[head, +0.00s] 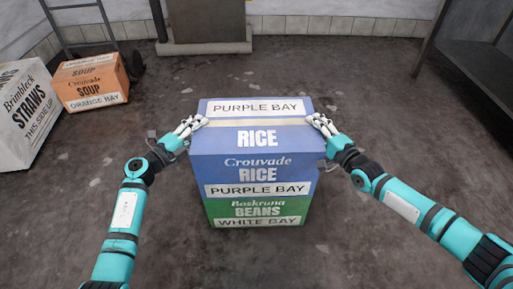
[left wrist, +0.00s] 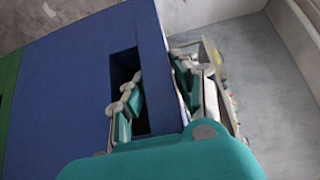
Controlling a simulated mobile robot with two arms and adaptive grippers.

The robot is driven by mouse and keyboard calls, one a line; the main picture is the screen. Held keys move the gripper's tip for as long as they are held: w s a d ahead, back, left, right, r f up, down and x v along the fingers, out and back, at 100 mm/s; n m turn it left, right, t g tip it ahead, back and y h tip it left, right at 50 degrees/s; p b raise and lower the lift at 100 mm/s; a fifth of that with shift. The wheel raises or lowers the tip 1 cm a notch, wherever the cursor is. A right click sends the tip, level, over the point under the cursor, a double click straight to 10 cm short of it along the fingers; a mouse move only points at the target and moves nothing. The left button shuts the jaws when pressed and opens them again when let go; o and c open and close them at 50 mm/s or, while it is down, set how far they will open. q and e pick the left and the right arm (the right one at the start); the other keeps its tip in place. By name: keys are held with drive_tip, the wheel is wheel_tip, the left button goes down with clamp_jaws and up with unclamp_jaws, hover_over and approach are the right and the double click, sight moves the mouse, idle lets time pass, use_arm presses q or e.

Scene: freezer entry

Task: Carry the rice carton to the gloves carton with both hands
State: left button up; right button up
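The blue rice carton (head: 258,140), labelled PURPLE BAY, sits upright on the green beans carton (head: 213,209). My left gripper (head: 190,125) is at its upper left edge. In the left wrist view, one side of the left gripper (left wrist: 158,90) is in a dark slot in the rice carton's blue side (left wrist: 75,85). The other side is over the edge, so the strip between is held. My right gripper (head: 322,123) has its fingers at the upper right edge; its grip on the far side is hidden. No gloves carton shows.
A white straws carton (head: 28,115) and an orange soup carton (head: 90,82) stand on the floor at the left. A grey pedestal (head: 204,25) is at the back wall, a metal table (head: 480,60) at the right. Floor beside the stack is clear.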

use_arm(q)
clamp_jaws()
use_arm(e)
clamp_jaws()
